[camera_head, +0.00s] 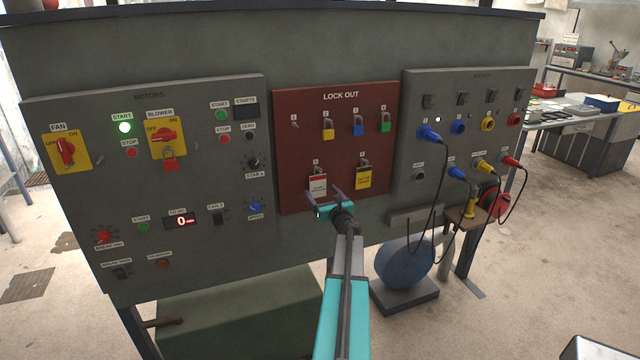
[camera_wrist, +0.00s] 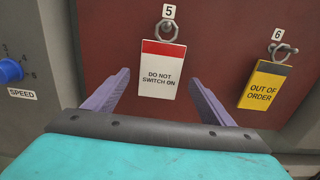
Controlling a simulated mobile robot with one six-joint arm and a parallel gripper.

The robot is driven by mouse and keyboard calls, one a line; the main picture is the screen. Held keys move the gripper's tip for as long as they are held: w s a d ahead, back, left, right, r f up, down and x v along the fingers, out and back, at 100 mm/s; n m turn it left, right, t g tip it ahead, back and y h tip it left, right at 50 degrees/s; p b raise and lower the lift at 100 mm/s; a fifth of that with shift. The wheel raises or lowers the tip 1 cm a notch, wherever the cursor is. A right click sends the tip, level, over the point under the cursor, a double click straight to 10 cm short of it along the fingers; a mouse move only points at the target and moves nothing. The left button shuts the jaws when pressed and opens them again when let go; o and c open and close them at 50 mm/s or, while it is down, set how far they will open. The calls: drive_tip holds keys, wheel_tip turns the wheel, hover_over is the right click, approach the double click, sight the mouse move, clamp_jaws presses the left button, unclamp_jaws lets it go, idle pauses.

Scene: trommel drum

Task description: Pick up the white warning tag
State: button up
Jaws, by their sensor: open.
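The white warning tag (camera_head: 318,186) has a red top band and hangs from hook 5 in the lower row of the dark red LOCK OUT board (camera_head: 290,130). In the wrist view the white tag (camera_wrist: 160,75) reads "DO NOT SWITCH ON" and hangs upright from its ring. My gripper (camera_head: 325,196) is in front of the board at the tag's lower part. In the wrist view my gripper (camera_wrist: 158,85) is open, with one finger on each side of the tag and a visible gap to both. The fingers hold nothing.
A yellow "OUT OF ORDER" tag (camera_wrist: 264,84) hangs on hook 6, just right of my right finger. Yellow (camera_head: 328,130), blue (camera_head: 358,126) and green (camera_head: 385,122) padlocks hang above. Black cables (camera_head: 440,200) droop from the right panel. The blue SPEED knob (camera_wrist: 10,70) is at left.

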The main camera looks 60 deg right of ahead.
drive_tip(key=shift+p+x, duration=0.3)
drive_tip(key=shift+x, duration=0.75)
drive_tip(key=shift+c, duration=0.3)
drive_tip(key=c, duration=1.1)
